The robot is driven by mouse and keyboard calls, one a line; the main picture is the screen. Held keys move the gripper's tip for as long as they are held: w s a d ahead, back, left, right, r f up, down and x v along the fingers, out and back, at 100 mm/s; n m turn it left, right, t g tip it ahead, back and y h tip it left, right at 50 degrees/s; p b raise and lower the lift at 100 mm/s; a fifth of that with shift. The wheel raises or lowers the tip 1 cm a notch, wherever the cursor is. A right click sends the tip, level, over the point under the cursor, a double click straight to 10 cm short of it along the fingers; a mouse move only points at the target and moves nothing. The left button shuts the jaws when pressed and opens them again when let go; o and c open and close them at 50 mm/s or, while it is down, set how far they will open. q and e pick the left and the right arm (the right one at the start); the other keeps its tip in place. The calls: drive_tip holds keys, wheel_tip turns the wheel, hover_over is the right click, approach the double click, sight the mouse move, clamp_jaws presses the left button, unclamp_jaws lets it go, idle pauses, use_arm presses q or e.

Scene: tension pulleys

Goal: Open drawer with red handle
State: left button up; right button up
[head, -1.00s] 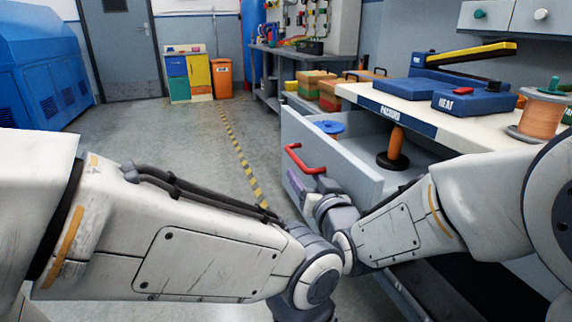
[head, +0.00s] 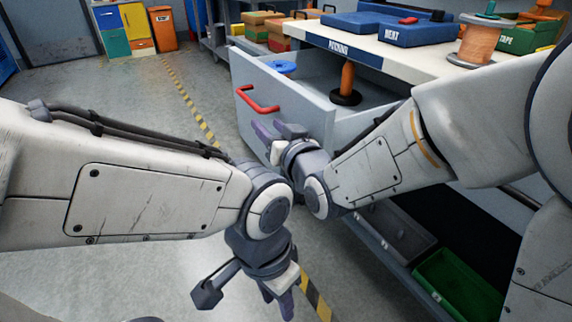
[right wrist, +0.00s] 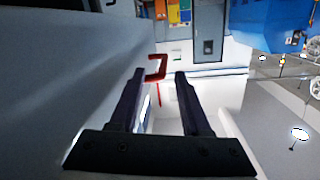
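The drawer with the red handle (head: 258,102) is pulled out from under the white workbench. Its pale grey front (head: 300,122) stands well clear of the bench. A blue ring (head: 283,67) and an orange-handled tool with a black base (head: 347,80) show inside. My right gripper (head: 264,133) is just below the handle, beside the drawer front. In the right wrist view my right gripper's fingers (right wrist: 158,76) are apart, with the red handle (right wrist: 156,68) seen beyond their tips. My left gripper (head: 283,302) hangs low over the floor, away from the drawer; its finger gap is unclear.
The workbench edge (head: 357,48) carries blue cases (head: 416,34) and a copper spool (head: 478,42). A green bin (head: 458,285) and a grey bin (head: 400,236) sit low below the drawer. Open floor lies left of the drawer, with a yellow-black stripe (head: 190,100).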

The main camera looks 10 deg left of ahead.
drive_tip(key=s+d+f+b, duration=0.4)
drive_tip(key=s+b, duration=0.3)
drive_tip(key=b, duration=0.2)
drive_tip(key=shift+s+d, duration=0.15)
drive_tip(key=shift+d, duration=0.15)
idle(0.6)
idle(0.5)
